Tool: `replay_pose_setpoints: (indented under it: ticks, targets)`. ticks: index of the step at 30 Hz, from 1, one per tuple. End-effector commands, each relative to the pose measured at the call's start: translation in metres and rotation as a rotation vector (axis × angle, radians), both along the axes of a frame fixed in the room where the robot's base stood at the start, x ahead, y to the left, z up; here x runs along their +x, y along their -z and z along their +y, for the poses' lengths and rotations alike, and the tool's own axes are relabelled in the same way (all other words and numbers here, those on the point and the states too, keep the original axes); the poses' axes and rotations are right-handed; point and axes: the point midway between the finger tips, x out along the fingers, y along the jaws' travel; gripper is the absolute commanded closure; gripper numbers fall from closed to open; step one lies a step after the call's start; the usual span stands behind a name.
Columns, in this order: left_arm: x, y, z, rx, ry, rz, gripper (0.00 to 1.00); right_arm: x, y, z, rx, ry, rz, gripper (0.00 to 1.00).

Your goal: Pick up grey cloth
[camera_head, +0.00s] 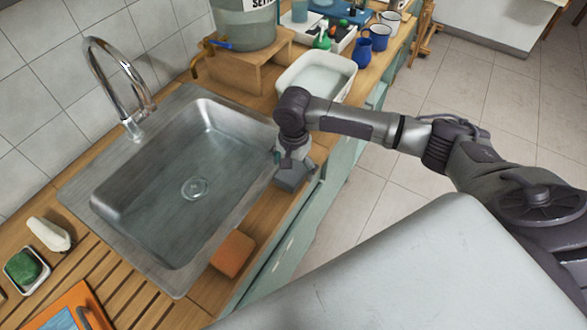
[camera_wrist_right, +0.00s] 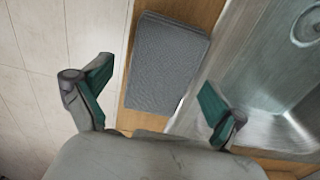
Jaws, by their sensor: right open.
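The grey cloth (camera_wrist_right: 168,48) is a flat, folded rectangle with a ribbed texture. It lies on the narrow wooden strip between the sink and the counter's front edge. In the head view the cloth (camera_head: 292,178) shows just below my right gripper (camera_head: 285,160), which hides part of it. In the right wrist view my right gripper (camera_wrist_right: 157,78) is open and empty, with its teal-padded fingers apart on either side of the cloth's near end. It is above the cloth; I cannot tell whether they touch. My left gripper is not in view.
The metal sink (camera_head: 172,250) is left of the cloth, with a tall faucet (camera_head: 118,85) behind. An orange sponge (camera_head: 233,254) lies nearer on the strip. A white basin (camera_head: 316,76) stands beyond my right arm. The tiled floor (camera_head: 440,100) is open to the right.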

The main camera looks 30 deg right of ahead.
Motion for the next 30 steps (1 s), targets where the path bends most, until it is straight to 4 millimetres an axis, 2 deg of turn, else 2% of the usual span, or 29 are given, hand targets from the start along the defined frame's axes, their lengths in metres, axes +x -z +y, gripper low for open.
replay_pose_setpoints:
  ticks: [8,18,26,30]
  targets:
    - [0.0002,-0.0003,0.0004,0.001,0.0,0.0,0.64,0.0002,0.0033,0.0001,0.0,-0.001,-0.001,0.06]
    - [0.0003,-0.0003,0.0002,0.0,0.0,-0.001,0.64,0.0002,0.0029,0.0001,0.0,-0.001,-0.001,0.6]
    - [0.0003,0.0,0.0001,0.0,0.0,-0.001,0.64,0.0004,0.0021,0.0,0.0,-0.001,-0.002,0.61]
    - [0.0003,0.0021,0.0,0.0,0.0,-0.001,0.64,0.001,-0.0045,0.0003,0.001,0.0,-0.004,0.61]
